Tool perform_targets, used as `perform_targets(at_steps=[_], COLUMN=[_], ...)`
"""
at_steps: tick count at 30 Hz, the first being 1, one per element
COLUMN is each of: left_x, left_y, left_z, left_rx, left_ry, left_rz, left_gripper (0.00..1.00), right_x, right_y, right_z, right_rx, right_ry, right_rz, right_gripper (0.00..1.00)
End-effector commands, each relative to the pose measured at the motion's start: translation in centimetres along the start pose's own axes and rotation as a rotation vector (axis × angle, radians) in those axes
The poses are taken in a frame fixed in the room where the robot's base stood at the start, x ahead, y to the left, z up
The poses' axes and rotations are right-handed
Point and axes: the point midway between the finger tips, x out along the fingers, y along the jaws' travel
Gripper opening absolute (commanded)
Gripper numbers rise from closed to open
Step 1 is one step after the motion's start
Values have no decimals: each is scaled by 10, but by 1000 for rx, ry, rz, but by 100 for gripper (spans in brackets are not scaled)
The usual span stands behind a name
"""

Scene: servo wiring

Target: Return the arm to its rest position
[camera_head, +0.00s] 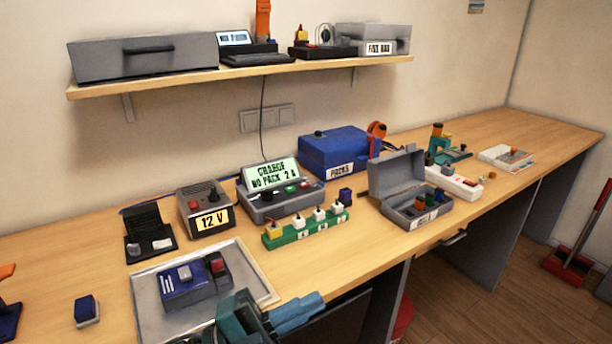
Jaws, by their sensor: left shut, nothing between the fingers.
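My left gripper (310,307) is at the bottom centre of the head view, with its teal body and blue fingers pointing right. Its fingers are together and hold nothing. It is over the front edge of the bench (60,250), at the near right corner of a grey tray (148,302). In the tray lies a dark blue device (185,292) with a red button block and a grey knob. The gripper's body hides part of the tray's near right side. My right gripper does not show.
Behind the tray stand a 12 V supply (206,212), a charger with a lit screen (275,193) and a green block strip (308,228). An open grey box (405,190) stands right. A blue block (87,311) lies left.

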Motion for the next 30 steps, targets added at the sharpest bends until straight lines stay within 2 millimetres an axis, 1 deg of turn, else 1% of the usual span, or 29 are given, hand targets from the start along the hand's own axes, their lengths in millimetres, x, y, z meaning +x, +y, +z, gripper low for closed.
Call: perform_targets(at_steps=[1, 2, 3, 4, 5, 6, 7, 8, 9, 12, 15, 18, 21, 30], left_x=[-12, -21, -36, -50, -65, -87, -105, -122, -143, -189, -221, -240, -247, -248], left_y=[6, 9, 17, 26, 36, 54, 68, 82, 102, 147, 181, 201, 209, 210], left_z=[16, 27, 42, 52, 62, 72, 78, 81, 83, 76, 62, 50, 45, 44], left_rx=[-122, -191, -285, -357, -430, -529, -603, -669, -753, -931, -1061, -1141, -1175, -1179], left_ry=[-133, -217, -333, -421, -511, -633, -721, -802, -901, -1106, -1246, -1328, -1363, -1367], left_rz=[-88, -135, -191, -228, -261, -298, -321, -338, -354, -374, -376, -374, -371, -370], left_gripper=[0, 0, 0, 0, 0, 0, 0, 0, 0, 0, 0, 0, 0, 0], right_x=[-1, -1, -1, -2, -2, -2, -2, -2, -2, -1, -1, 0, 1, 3], right_y=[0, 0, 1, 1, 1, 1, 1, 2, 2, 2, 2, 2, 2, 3], right_z=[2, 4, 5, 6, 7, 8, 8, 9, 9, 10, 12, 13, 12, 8], right_rx=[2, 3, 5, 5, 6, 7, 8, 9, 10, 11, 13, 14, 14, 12], right_ry=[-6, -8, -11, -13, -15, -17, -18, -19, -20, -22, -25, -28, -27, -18], right_rz=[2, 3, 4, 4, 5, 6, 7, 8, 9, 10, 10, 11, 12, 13], right_gripper=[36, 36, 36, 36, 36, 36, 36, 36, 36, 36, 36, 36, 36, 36])
